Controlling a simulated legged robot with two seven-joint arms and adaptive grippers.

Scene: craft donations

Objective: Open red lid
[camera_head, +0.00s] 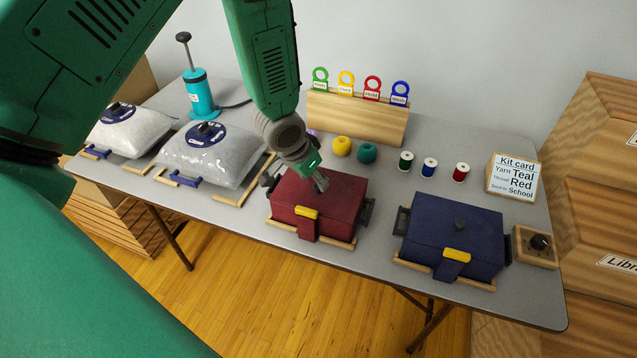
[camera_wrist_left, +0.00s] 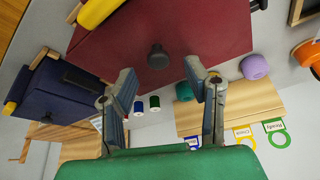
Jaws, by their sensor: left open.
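The red box (camera_head: 325,207) sits on the table in a wooden frame, and its red lid (camera_head: 345,187) lies flat on top, shut. A yellow-handled red latch tab (camera_head: 306,220) hangs at its front. In the left wrist view, the red lid (camera_wrist_left: 205,30) fills the upper middle, with a dark round knob (camera_wrist_left: 158,58) standing on it. My left gripper (camera_head: 319,183) is above the lid, near its middle; its tips hide the knob in the head view. In the wrist view, the gripper's fingers (camera_wrist_left: 160,82) are apart, the knob beyond and between them. My right gripper is not visible.
A blue box (camera_head: 455,230) stands right of the red one, beside a dial block (camera_head: 538,243). Yarn balls (camera_head: 341,146), thread spools (camera_head: 429,167) and a tag rack (camera_head: 355,118) stand behind. Clear bags (camera_head: 210,157) and a teal pump (camera_head: 199,95) are at left.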

